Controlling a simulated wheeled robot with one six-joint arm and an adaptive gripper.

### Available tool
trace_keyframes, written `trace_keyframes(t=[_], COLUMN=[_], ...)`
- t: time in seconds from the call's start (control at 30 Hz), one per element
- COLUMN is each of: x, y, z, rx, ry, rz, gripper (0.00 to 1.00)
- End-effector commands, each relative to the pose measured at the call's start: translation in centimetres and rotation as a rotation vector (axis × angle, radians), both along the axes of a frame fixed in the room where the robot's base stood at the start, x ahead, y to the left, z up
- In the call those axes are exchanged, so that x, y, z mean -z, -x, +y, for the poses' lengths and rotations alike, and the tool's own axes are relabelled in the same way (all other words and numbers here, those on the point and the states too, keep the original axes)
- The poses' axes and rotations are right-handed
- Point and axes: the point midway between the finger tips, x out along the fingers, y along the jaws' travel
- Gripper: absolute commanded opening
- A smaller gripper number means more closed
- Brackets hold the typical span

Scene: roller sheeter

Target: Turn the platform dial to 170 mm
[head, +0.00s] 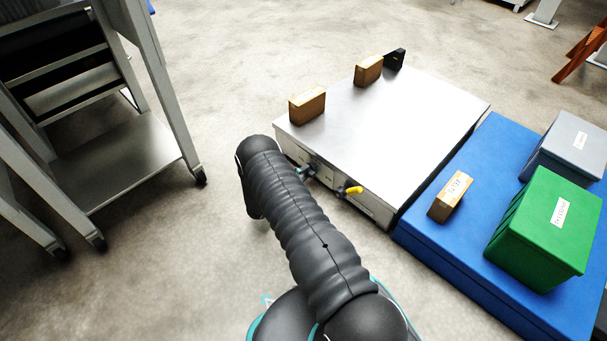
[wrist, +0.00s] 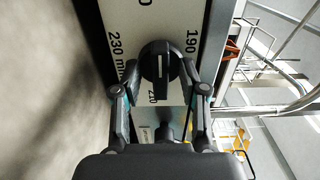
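The platform dial (wrist: 160,63) is a round black knob with a white line, on a pale panel in the wrist view. The line runs up and down in the picture; I cannot tell which end is the pointer. "230 mm" is printed on its left and "190" on its right. A smaller label below is partly covered, and a cut-off "0" shows at the top. In the head view my arm mostly hides the gripper and dial.
A blue platform (head: 440,250) at right holds a green box (head: 540,225), a grey box (head: 570,145) and a block. A metal rack (head: 125,160) stands left.

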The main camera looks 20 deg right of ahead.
Motion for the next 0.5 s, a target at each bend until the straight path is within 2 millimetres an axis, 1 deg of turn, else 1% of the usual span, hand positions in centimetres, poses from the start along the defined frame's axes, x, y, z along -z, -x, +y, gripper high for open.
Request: trace_keyframes(t=[0.17,0.27,0.37,0.5], x=[0.0,0.0,0.0,0.0], y=[0.0,0.1,0.5,1.5], z=[0.2,0.7,1.9,4.4], rx=[-0.002,-0.003,-0.004,-0.004], ry=[0.0,0.0,0.001,0.0], rz=[-0.001,-0.001,-0.001,0.001], gripper=[0.43,0.43,0.43,0.43])
